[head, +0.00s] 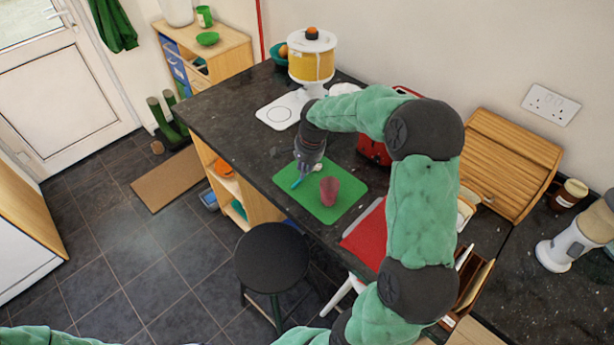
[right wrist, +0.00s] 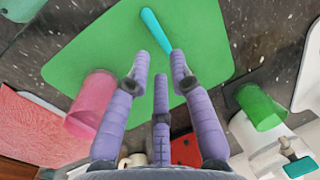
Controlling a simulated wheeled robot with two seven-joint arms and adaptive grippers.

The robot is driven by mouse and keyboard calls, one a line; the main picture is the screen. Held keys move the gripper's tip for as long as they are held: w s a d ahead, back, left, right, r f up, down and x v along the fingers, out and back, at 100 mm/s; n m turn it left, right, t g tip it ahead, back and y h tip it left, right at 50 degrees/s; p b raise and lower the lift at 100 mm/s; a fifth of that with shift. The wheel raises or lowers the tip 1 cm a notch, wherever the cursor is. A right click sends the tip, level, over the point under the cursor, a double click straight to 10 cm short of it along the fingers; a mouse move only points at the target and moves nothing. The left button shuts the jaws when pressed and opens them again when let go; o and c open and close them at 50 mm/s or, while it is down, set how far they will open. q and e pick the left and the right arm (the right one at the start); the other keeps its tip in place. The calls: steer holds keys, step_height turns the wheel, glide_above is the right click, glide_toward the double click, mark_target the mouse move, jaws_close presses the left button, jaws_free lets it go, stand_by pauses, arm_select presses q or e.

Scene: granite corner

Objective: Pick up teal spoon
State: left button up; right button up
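The teal spoon (head: 296,184) lies on the green mat (head: 325,212) near its left edge, just below my right gripper (head: 306,172). In the right wrist view the spoon (right wrist: 155,30) lies ahead of the fingertips, slanting over the mat (right wrist: 85,50). My right gripper (right wrist: 159,66) has its purple fingers apart, with nothing held between them. It points down over the mat, and the spoon appears beyond the fingers. Part of the spoon is hidden behind the gripper in the head view. My left gripper is not in view.
A pink cup (head: 329,191) stands on the mat close to the right gripper; it also shows in the right wrist view (right wrist: 90,103). A green cup (right wrist: 261,107) is at the right there. A yellow-and-white dispenser (head: 311,62) stands behind. A black stool (head: 271,255) is in front.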

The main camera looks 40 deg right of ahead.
mark_target(302, 184)
steer(key=shift+w+f+b, duration=0.15)
steer(key=shift+f+b, duration=0.1)
steer(key=shift+f, duration=0.65)
steer(key=shift+w+f+b, duration=0.2)
steer(key=shift+f, duration=0.75)
steer(key=shift+w+f+b, duration=0.15)
steer(key=shift+f+b, duration=0.1)
steer(key=shift+f, duration=0.65)
jaws_close()
